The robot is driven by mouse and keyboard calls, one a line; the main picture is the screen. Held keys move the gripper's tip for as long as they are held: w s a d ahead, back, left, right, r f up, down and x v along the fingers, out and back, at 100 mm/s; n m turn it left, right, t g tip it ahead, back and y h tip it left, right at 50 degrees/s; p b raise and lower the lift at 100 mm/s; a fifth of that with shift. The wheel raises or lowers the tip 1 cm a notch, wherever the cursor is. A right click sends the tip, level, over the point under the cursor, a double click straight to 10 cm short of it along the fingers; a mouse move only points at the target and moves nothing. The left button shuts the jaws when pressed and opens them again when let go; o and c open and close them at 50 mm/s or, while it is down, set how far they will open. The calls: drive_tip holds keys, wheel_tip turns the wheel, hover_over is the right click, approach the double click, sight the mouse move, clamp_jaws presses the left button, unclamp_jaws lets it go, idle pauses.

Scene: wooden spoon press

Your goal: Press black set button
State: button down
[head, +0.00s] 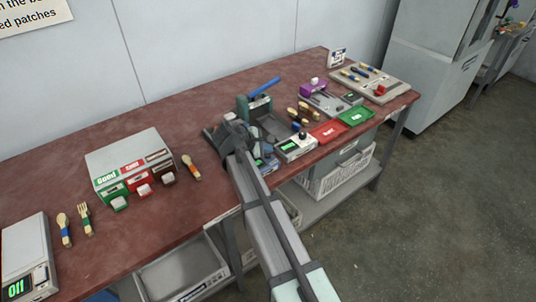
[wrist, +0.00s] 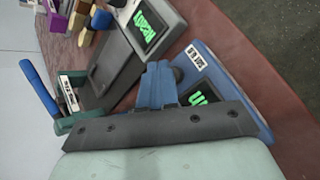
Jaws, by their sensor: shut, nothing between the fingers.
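A blue box (wrist: 225,75) with a green-lit display and a small white label lies just right of my gripper in the wrist view. A dark round button (wrist: 178,74) shows on it near the label, partly hidden behind my fingers. In the head view only a bit of the blue box (head: 270,163) shows beside my arm, and the button is hidden. My gripper (wrist: 157,68) is shut and empty, with its blue fingers beside the button. I cannot tell whether they touch it. In the head view my gripper (head: 238,132) is over the table's front part.
A press with a blue handle (head: 264,86) stands behind my gripper. A light box with a green display (head: 296,147) is to the right, near red (head: 328,131) and green (head: 356,116) trays. A sorting box (head: 130,160) stands left.

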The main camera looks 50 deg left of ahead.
sight(266, 156)
drive_tip(key=shift+r, duration=0.45)
drive_tip(key=shift+r, duration=2.55)
